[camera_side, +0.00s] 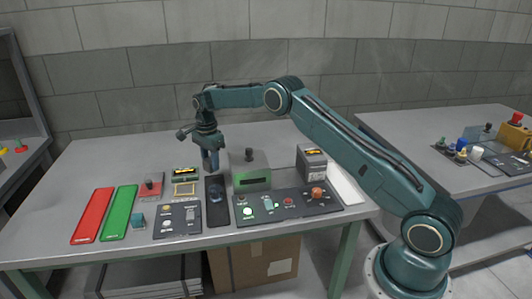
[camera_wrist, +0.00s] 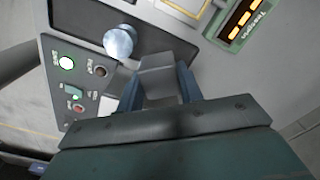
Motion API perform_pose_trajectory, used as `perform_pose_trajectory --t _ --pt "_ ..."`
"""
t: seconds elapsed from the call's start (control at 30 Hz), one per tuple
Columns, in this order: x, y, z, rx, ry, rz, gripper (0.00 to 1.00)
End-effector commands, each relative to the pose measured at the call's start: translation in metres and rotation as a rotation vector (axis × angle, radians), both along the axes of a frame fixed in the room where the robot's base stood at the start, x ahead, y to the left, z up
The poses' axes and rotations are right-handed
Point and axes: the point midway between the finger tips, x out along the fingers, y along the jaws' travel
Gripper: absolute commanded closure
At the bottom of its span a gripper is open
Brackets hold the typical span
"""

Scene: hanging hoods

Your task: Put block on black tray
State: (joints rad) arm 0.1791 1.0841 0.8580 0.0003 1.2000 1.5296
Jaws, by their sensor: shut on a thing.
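My gripper (camera_side: 211,168) is above the back end of the black tray (camera_side: 217,217) in the side view. In the wrist view its two blue fingers (camera_wrist: 165,88) are shut on a grey block (camera_wrist: 159,75). The block is hard to make out in the side view. The dark tray surface (camera_wrist: 155,38) shows beyond the block in the wrist view, with a shiny round thing (camera_wrist: 118,41) on it. I cannot tell the exact gap between block and tray.
Left of the black tray are a switch panel (camera_side: 178,220), a small teal cube (camera_side: 137,221), a green tray (camera_side: 119,212) and a red tray (camera_side: 93,215). To its right stand a green box (camera_side: 250,175), a button panel (camera_side: 270,207) and a grey device (camera_side: 312,164).

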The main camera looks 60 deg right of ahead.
Motion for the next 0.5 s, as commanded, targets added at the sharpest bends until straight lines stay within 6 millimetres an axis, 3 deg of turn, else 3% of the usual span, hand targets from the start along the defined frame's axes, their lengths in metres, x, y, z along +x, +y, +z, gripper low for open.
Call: perform_pose_trajectory --t 0.2,0.5 --pt "0.011 -0.015 0.003 -0.001 -0.003 -0.174 1.00" --pt "0.014 -0.021 0.005 0.000 -0.002 -0.257 1.00"
